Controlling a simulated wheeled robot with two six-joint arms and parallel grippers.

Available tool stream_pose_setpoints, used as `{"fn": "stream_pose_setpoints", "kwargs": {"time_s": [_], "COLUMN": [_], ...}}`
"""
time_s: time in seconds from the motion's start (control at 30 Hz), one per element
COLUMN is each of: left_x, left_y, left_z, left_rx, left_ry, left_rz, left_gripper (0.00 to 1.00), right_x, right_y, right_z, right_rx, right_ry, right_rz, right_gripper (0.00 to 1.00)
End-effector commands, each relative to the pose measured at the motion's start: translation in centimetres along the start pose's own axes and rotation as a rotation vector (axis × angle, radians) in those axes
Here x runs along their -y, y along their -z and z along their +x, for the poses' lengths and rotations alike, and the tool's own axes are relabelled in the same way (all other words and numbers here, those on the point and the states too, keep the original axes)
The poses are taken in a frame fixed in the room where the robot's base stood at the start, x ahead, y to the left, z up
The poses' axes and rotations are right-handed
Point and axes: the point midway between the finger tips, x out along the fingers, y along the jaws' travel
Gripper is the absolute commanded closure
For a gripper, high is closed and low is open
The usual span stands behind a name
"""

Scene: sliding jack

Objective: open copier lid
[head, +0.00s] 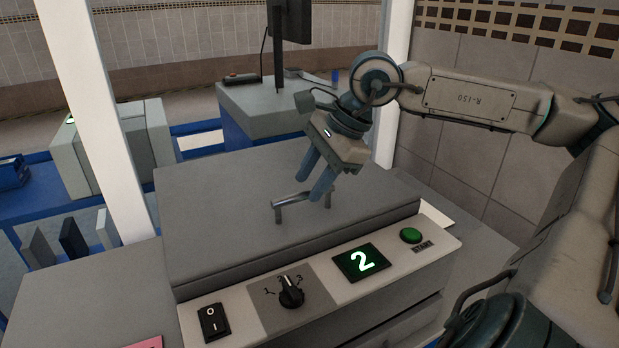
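The copier lid (220,215) is a flat grey slab lying down on the copier. A metal bar handle (288,202) stands up from the lid near its front middle. My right gripper (310,189) reaches in from the right, its two blue fingers pointing down at the right part of the handle. The fingers are apart, with a gap between them, and look empty. The right fingertip overlaps the handle's right end in the picture; I cannot tell whether it touches. My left gripper is not in view.
The copier's front panel holds a rocker switch (214,322), a dial (291,291), a green display reading 2 (362,262) and a green start button (411,235). White posts (100,120) stand behind, left and right. A desk (265,108) with a monitor is at the back.

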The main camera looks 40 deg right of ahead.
Motion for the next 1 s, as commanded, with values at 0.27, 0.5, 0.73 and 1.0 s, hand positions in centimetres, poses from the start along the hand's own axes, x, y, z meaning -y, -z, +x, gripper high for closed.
{"fn": "stream_pose_setpoints", "kwargs": {"time_s": [0.27, 0.5, 0.73, 1.0], "left_x": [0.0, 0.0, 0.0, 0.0], "left_y": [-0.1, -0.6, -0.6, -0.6], "left_z": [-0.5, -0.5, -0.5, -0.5], "left_rx": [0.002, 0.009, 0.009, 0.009], "left_ry": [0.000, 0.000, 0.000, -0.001], "left_rz": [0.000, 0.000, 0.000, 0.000], "left_gripper": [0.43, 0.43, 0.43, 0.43], "right_x": [-0.1, -0.1, -0.1, 0.1], "right_y": [0.0, 0.0, 0.0, 0.1], "right_z": [1.3, 1.4, 1.3, 1.1], "right_rx": [0.002, 0.002, 0.002, 0.002], "right_ry": [-0.001, 0.000, 0.000, -0.003], "right_rz": [-0.001, -0.001, -0.001, 0.002], "right_gripper": [0.64, 0.64, 1.00, 1.00]}}
